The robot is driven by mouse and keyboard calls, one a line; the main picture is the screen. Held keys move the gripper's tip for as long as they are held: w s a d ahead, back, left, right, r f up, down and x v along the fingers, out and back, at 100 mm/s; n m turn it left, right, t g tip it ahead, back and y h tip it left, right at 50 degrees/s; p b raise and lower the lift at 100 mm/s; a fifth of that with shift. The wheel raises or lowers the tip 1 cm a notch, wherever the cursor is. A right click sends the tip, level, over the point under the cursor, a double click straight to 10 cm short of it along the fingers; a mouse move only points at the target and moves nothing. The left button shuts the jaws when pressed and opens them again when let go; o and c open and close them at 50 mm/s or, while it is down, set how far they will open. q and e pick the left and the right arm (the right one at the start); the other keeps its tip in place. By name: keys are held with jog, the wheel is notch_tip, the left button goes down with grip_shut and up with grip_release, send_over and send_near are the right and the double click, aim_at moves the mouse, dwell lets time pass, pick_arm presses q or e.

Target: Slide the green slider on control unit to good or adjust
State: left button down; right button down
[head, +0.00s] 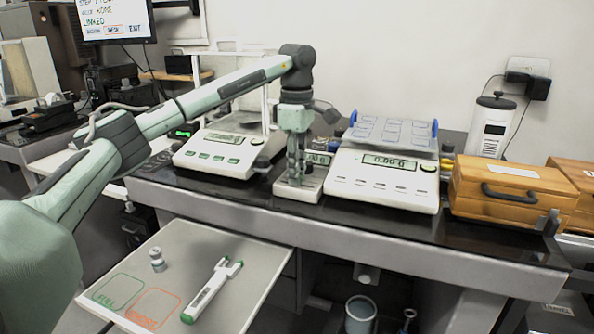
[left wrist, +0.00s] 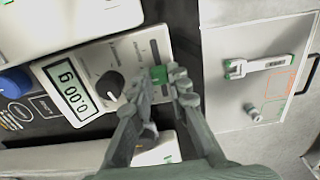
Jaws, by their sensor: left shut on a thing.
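The control unit (head: 308,190) stands between the two scales on the dark bench. In the left wrist view its pale casing (left wrist: 124,52) has a display reading 0.00 g (left wrist: 72,92), a dark round knob (left wrist: 109,85) and a dark slider slot. The green slider (left wrist: 158,73) shows in that slot, between my fingertips. My left gripper (head: 296,177) points down over the control unit. In the left wrist view my left gripper (left wrist: 162,80) is shut on the green slider. In the head view the gripper hides the slider. The GOOD and ADJUST marks cannot be read.
A scale (head: 205,160) stands left of the unit, and another scale (head: 350,187) stands close on its right. Wooden boxes (head: 500,205) are farther right. A pull-out shelf (head: 230,255) below holds a green-and-white pipette (head: 213,288) and a small metal weight (head: 157,260).

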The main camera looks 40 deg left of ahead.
aim_at(312, 187)
pick_arm(q)
jog(key=shift+d, duration=0.1)
pick_arm(e)
jog(key=shift+r, duration=0.1)
